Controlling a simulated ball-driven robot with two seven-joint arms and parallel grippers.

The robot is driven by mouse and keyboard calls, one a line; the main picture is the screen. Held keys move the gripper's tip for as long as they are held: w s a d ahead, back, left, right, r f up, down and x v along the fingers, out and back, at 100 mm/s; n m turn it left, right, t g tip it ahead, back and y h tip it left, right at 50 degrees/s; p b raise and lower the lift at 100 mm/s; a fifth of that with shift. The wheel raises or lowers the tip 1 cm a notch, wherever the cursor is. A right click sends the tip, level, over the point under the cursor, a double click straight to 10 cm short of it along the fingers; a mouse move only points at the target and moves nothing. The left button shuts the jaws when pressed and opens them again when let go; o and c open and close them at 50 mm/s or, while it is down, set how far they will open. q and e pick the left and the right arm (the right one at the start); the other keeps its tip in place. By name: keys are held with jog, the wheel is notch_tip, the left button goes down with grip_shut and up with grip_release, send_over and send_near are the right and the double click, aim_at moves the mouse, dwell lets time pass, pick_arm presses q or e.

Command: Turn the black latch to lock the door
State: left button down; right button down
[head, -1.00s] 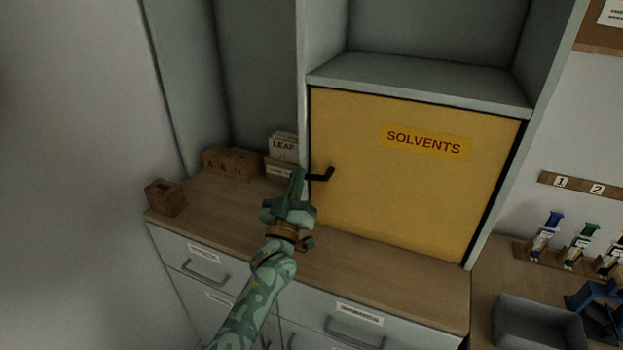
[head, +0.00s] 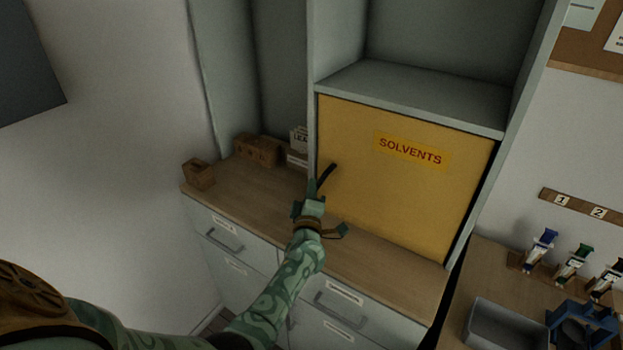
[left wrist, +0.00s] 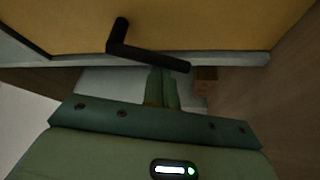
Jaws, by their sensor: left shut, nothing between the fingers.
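The black latch (head: 327,174) is on the left side of the yellow SOLVENTS door (head: 400,190), which sits flush in its cabinet opening. The latch handle slants down to the left. In the left wrist view the latch (left wrist: 148,56) is an angled black bar in front of the door (left wrist: 200,25). My left gripper (head: 312,188) is shut and empty, at the lower end of the handle. In the left wrist view its closed fingers (left wrist: 162,88) lie close to the bar; I cannot tell whether they touch it. My right gripper is not in view.
A wooden counter (head: 370,268) with drawers below runs under the door. Wooden boxes (head: 257,150) and a small wooden block (head: 199,174) stand on it at left.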

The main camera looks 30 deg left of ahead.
pick_arm(q)
jog(key=shift+d+f+n+g+p, duration=0.2)
jog(key=shift+d+n+g+p, duration=0.35)
jog(key=shift+n+p, duration=0.5)
jog(key=shift+d+f+n+g+p, duration=0.15)
jog(key=shift+d+n+g+p, duration=0.4)
jog(key=shift+n+p, duration=0.45)
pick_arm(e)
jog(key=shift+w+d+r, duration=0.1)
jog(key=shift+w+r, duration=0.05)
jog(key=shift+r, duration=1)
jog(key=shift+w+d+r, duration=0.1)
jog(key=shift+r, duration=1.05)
pick_arm(q)
jog(key=shift+h, duration=0.3)
jog(key=shift+a, duration=0.15)
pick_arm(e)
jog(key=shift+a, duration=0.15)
